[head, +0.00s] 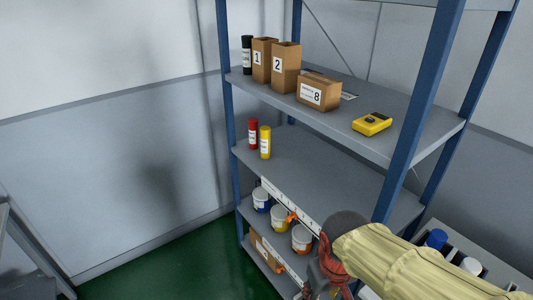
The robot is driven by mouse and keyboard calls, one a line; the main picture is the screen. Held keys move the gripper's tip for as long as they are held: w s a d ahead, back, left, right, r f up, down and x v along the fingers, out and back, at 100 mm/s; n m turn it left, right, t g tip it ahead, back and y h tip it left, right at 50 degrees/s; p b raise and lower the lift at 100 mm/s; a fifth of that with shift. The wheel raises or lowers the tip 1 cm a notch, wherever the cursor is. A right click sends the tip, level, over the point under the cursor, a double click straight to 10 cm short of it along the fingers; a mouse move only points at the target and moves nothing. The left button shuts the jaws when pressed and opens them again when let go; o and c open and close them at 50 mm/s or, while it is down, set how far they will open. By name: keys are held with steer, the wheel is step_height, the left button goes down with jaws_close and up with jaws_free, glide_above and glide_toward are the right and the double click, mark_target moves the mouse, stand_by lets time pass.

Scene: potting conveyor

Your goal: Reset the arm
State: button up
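My arm (415,262), in a pale yellow sleeve, reaches in from the lower right of the head view. Its dark grey wrist end (345,222) is in front of the shelf unit's lower right part. My gripper (322,280) is below the wrist at the bottom edge, partly cut off, with dark and reddish parts. Its fingertips are not clear, so I cannot tell whether it is open or shut, or whether it holds anything.
A blue-posted shelf unit (405,205) stands close by. Its upper shelf holds cardboard boxes (286,68) and a yellow device (372,124). Red (253,134) and yellow (265,142) cylinders stand below, above several tubs (280,218). Green floor (185,262) is clear at left.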

steer(key=s+d+r+m+t, duration=0.3)
steer(key=d+r, duration=0.3)
steer(key=r, duration=0.3)
steer(key=shift+s+r+t, duration=0.2)
steer(key=shift+s+t, duration=0.35)
steer(key=shift+t, duration=0.05)
stand_by(2.0)
